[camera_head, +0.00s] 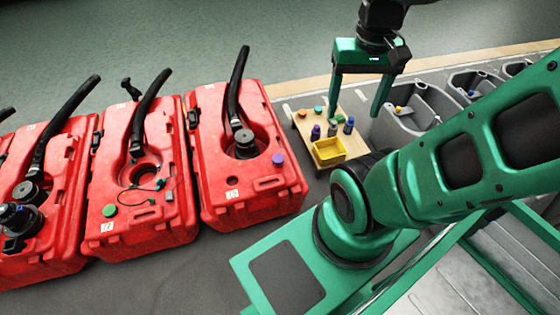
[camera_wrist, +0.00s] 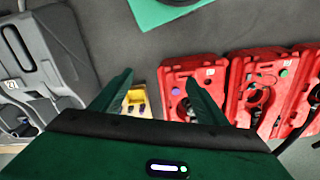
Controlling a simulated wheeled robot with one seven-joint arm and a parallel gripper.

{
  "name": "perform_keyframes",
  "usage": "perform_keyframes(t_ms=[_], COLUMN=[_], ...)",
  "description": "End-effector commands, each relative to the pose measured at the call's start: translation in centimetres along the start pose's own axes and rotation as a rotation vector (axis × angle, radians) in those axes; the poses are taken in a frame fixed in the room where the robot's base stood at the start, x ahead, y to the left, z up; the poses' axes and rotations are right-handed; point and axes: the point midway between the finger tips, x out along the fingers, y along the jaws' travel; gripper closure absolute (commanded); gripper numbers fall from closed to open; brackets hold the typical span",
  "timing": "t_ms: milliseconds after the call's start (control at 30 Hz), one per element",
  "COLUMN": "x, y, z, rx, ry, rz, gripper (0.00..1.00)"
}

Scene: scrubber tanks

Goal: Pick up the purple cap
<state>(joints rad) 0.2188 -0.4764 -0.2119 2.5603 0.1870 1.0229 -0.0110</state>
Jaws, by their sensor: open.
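A purple cap (camera_head: 278,159) sits on the top face of the right-hand red tank (camera_head: 262,204), near its right edge. It also shows small in the wrist view, as a purple spot (camera_wrist: 175,91) on the nearest red tank (camera_wrist: 182,68). My gripper (camera_head: 354,110) is open and empty, its fingers pointing down over the wooden board's far side, apart from the cap and up to its right. In the wrist view the two green fingers stand wide apart, and the palm hides the lower part of the scene.
A wooden board (camera_head: 304,131) right of the tank holds several small bottles, caps and a yellow bin (camera_head: 329,152). More red tanks (camera_head: 137,190) with black hoses stand to the left. Grey tanks (camera_head: 416,112) line the right. Black hoses rise above the red tanks.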

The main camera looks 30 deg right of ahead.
Motion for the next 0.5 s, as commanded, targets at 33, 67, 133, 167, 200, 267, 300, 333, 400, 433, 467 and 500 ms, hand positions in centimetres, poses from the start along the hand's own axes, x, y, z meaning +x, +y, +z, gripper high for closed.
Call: perform_keyframes(t_ms=[33,67,133,167,200,267,300,333,400,433,467,500], x=[0.4,0.7,1.4,1.9,2.5,3.5,4.3,4.8,6.3,7.0,7.7,8.6], y=[-0.8,-1.2,-1.7,-1.9,-2.2,-2.6,-2.9,-3.2,-3.7,-3.9,-4.2,-4.5], z=[-0.7,-1.3,-3.3,-4.3,-5.7,-7.7,-9.0,-10.0,-12.2,-13.1,-14.0,-15.2], rx=[0.000,-0.001,-0.003,-0.003,-0.004,-0.006,-0.009,-0.011,-0.014,-0.015,-0.017,-0.021], ry=[0.000,0.005,0.021,0.028,0.039,0.056,0.067,0.075,0.095,0.103,0.111,0.122], rz=[0.011,0.018,0.033,0.040,0.049,0.062,0.070,0.076,0.087,0.092,0.096,0.101], gripper=[0.32,0.32,0.32,0.32,0.32,0.32,0.32,0.32,0.32,0.32,0.32,0.32])
